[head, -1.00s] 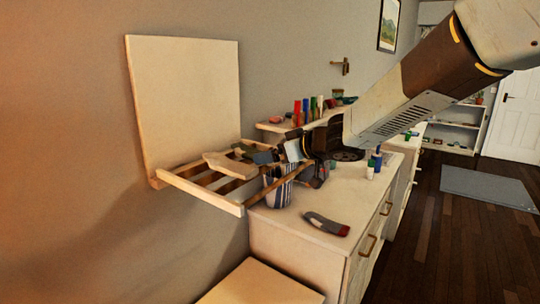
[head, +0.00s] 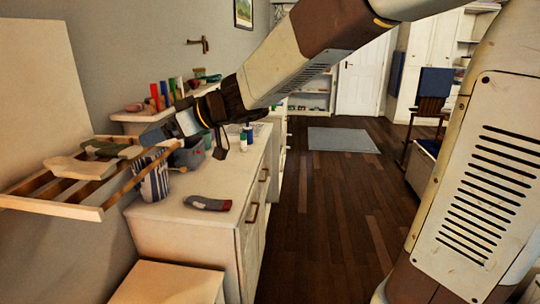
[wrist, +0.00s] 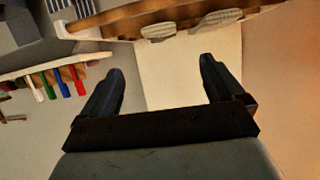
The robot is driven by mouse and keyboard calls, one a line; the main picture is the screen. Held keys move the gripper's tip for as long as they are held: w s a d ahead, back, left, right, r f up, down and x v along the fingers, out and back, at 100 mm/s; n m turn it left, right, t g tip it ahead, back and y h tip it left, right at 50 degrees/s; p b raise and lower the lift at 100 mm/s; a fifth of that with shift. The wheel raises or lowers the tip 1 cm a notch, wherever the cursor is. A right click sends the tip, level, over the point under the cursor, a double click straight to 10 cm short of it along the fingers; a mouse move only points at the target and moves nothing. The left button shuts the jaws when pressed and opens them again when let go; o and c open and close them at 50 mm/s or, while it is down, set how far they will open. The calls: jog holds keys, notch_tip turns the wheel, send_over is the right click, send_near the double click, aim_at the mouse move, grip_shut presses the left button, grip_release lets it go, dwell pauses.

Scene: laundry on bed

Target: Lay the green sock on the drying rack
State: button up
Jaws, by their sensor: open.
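The green sock (head: 105,149) lies across the slats of the wooden drying rack (head: 75,207) at the left of the head view, beside a cream sock (head: 78,168). My gripper (head: 155,134) is just right of and a little above the green sock, apart from it. In the wrist view my gripper (wrist: 162,68) has its two dark fingers wide apart with nothing between them. Two pale sock ends (wrist: 158,31) show at the rack's edge there, beyond the fingertips; I cannot tell their colours well.
A dark pot (head: 188,153) and small bottles (head: 247,135) are behind. Coloured upright items (head: 165,93) stand on a shelf.

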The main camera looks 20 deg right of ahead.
jog(key=w+d+r+m+t+h, duration=0.1)
jog(key=d+r+m+t+h, duration=0.25)
jog(key=d, duration=0.75)
jog(key=d+m+t+h, duration=0.3)
jog(key=d+m+h, duration=0.3)
jog(key=d, duration=0.5)
jog(key=s+d+f+m+g+h, duration=0.1)
jog(key=s+d+f+g+h, duration=0.1)
jog(key=s+d+h, duration=0.4)
jog(key=s+d+f+m+g+y, duration=0.1)
jog(key=s+f+g, duration=0.1)
jog(key=s, duration=0.5)
jog(key=s+d+f+m+g+y, duration=0.1)
jog(key=s+f+g+y, duration=0.1)
jog(key=s, duration=0.5)
notch_tip(320, 180, down, 2)
jog(key=shift+s+f+g, duration=0.25)
jog(key=shift+g, duration=0.4)
jog(key=shift+y, duration=0.25)
jog(key=shift+c, duration=0.3)
